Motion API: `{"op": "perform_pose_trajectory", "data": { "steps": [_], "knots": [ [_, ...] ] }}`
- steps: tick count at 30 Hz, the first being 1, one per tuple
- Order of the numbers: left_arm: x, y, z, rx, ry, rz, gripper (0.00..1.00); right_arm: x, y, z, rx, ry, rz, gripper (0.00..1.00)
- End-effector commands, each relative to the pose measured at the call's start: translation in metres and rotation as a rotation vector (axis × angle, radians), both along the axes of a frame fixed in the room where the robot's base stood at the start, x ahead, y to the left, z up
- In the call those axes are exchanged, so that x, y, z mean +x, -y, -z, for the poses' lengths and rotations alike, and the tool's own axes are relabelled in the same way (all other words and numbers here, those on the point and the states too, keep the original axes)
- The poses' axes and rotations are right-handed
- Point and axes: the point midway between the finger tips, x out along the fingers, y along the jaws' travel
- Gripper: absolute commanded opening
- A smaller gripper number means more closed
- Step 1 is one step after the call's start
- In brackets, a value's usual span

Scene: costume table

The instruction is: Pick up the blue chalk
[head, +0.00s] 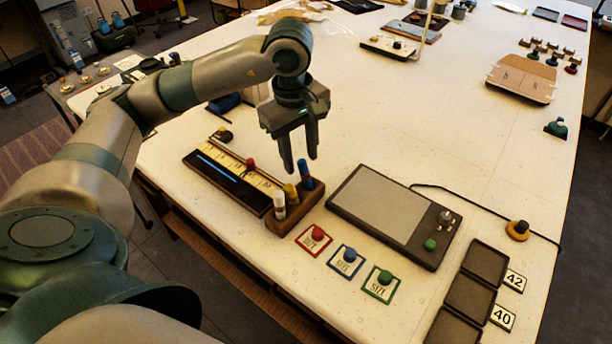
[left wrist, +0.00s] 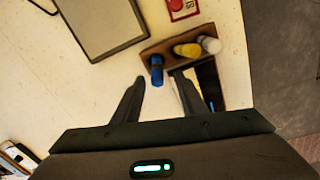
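The blue chalk (head: 306,176) stands upright at the far end of a brown wooden holder (head: 285,222), beside a yellow chalk (head: 291,194) and a white chalk (head: 279,205). In the left wrist view the blue chalk (left wrist: 157,70) shows just ahead of the fingertips, between their lines. My left gripper (head: 301,172) points down above the table close to the blue chalk; its fingers (left wrist: 155,80) are apart with nothing between them. The exact gap in depth to the chalk is hard to tell. My right gripper is not in view.
A black tray with a ruler strip (head: 215,183) lies left of the holder. A grey tablet (head: 375,205) lies to the right. Red, blue and green knobs on SIZE cards (head: 347,260) stand in front. Dark trays (head: 470,297) are at the lower right.

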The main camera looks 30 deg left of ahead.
Motion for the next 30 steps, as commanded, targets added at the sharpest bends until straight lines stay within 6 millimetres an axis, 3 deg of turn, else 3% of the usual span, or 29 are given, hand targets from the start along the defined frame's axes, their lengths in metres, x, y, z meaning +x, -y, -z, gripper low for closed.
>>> {"op": "perform_pose_trajectory", "data": {
  "steps": [7, 15, 29, 30],
  "knots": [
    [0.006, 0.000, 0.021, 0.000, -0.006, 0.000, 0.38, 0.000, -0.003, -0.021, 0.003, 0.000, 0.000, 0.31],
    [0.009, 0.000, 0.046, 0.000, -0.002, 0.001, 0.38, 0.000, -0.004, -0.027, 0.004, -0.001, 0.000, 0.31],
    [0.009, 0.001, 0.047, -0.001, -0.001, 0.001, 0.38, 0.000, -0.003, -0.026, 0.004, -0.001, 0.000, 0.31],
    [0.009, 0.001, 0.047, -0.001, -0.001, 0.001, 0.31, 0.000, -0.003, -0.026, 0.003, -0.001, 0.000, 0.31]
  ]
}}
